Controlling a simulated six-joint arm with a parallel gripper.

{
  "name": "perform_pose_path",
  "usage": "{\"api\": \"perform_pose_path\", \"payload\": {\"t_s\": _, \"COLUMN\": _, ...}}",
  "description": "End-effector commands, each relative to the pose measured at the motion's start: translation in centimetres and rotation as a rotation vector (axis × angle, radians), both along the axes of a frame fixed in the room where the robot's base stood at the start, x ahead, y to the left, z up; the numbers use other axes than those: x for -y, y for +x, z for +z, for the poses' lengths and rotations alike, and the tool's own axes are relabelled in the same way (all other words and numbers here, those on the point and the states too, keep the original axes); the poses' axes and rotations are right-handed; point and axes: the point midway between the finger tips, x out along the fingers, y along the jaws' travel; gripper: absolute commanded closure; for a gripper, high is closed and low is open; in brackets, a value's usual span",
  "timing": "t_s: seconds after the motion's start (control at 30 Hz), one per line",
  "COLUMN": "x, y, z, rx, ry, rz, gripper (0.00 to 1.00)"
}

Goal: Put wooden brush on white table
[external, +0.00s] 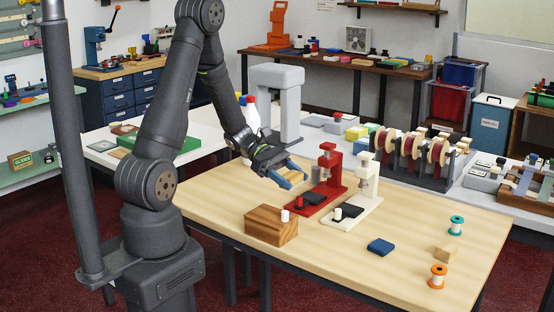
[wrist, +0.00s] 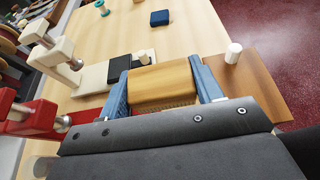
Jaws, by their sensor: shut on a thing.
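The wooden brush (wrist: 162,82) is a tan wooden block with a bristled lower edge, seen in the wrist view. It sits between the two blue fingers of my gripper (wrist: 160,72), which is shut on it. In the external view my gripper (external: 289,178) is above the light wood table (external: 340,262), behind the brown block and left of the red press. I cannot clearly make out the brush there. The white table (external: 210,146) runs behind the wood table, with a grey press standing on it.
A brown wooden block (external: 265,228) with a white peg, a red press (external: 328,180) and a cream press (external: 362,196) stand close to my gripper. A navy pad (external: 381,246), thread spools and a small wood block lie at right. A spool rack (external: 424,155) stands behind.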

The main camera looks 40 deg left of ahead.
Motion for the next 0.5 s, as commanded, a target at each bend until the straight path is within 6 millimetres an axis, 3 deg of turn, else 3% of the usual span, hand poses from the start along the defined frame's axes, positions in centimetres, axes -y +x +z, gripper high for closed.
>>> {"api": "perform_pose_path", "payload": {"t_s": 0.3, "x": 1.0, "y": -0.4, "z": 0.8, "rx": 0.000, "ry": 0.000, "rz": 0.017, "gripper": 0.67}}
{"api": "perform_pose_path", "payload": {"t_s": 0.37, "x": 0.9, "y": 0.3, "z": 0.9, "rx": 0.000, "ry": 0.000, "rz": 0.049, "gripper": 0.67}}
{"api": "perform_pose_path", "payload": {"t_s": 0.5, "x": 0.4, "y": 3.7, "z": 1.4, "rx": 0.001, "ry": -0.001, "rz": 0.209, "gripper": 0.67}}
